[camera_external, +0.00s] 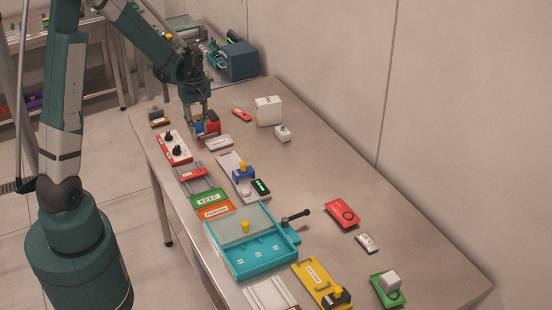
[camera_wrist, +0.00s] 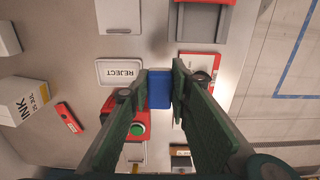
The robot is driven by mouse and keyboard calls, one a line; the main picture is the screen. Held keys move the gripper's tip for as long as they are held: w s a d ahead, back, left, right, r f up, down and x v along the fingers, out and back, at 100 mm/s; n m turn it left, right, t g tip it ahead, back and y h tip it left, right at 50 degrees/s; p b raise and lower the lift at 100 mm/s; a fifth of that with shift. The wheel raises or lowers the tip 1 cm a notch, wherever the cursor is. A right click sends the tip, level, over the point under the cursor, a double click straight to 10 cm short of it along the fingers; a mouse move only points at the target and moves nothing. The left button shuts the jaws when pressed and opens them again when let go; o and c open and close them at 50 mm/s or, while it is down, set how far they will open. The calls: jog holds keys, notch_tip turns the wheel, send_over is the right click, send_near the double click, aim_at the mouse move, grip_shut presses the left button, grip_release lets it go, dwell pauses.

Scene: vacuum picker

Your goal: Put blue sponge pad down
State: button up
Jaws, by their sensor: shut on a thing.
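The blue sponge pad (camera_wrist: 159,88) is between the two fingertips of my gripper (camera_wrist: 159,80) in the wrist view. My gripper is shut on it. In the external view my gripper (camera_external: 200,117) points down over the far left part of the table, with the blue pad (camera_external: 198,127) at its tips. A white plate marked REJECT (camera_wrist: 119,71) lies just left of the pad in the wrist view; it also shows in the external view (camera_external: 219,143). I cannot tell whether the pad touches the table.
A red box with a green button (camera_wrist: 137,129) is close beside my fingers. A red-and-white panel with black knobs (camera_external: 175,147) stands nearby, with green KEEP (camera_external: 210,198) and orange plates (camera_external: 216,211) in front. A white ink box (camera_external: 268,111) stands right.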

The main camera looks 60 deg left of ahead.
jog(key=w+d, duration=0.8)
jog(key=w, duration=0.4)
jog(key=w+d, duration=0.8)
jog(key=w, duration=0.4)
jog(key=w+d, duration=0.8)
jog(key=d, duration=0.4)
jog(key=w+d, duration=0.7)
jog(key=d, duration=0.6)
jog(key=shift+w+d+r, duration=0.15)
jog(key=shift+w+d, duration=0.15)
jog(key=shift+w, duration=0.1)
send_over(345, 185)
jog(key=shift+f, duration=3.15)
jog(key=shift+f, duration=1.85)
jog(key=shift+f+b, duration=0.2)
jog(key=shift+b, duration=0.1)
